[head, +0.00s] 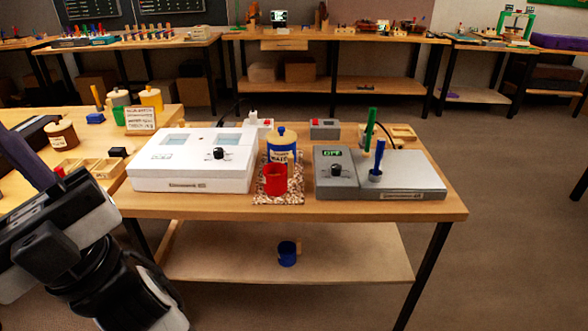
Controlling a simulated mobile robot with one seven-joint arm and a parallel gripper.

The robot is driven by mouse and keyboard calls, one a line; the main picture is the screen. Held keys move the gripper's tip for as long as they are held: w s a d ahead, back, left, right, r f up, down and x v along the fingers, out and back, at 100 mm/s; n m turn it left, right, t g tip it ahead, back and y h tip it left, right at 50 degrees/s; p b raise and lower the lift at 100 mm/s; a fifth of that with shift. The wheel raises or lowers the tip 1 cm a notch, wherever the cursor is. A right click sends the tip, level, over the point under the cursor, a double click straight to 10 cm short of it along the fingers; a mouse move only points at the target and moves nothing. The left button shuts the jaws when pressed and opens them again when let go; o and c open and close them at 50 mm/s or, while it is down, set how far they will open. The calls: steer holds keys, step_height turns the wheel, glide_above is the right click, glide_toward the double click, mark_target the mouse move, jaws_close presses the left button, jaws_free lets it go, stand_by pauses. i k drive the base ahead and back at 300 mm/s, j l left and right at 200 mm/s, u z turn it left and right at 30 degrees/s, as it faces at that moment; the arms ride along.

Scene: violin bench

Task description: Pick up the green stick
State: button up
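A green stick (370,130) stands upright at the back of a grey box with a dial and a lit green display (350,165), on the right part of the near table.
A white box with a dial (195,160), a blue-lidded jar (281,147) and a red cup (275,178) stand left of the grey box. A blue mug (287,253) sits on the lower shelf. The left table (95,150) holds several jars and trays. Floor is clear at right.

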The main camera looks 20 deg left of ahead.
mark_target(366, 153)
steer(key=i+l, duration=0.25)
steer(key=i, duration=0.25)
steer(key=i+l, duration=0.2)
steer(key=i, duration=0.35)
steer(key=i+l+z, duration=0.1)
steer(key=i+l, duration=0.15)
steer(key=i, duration=0.25)
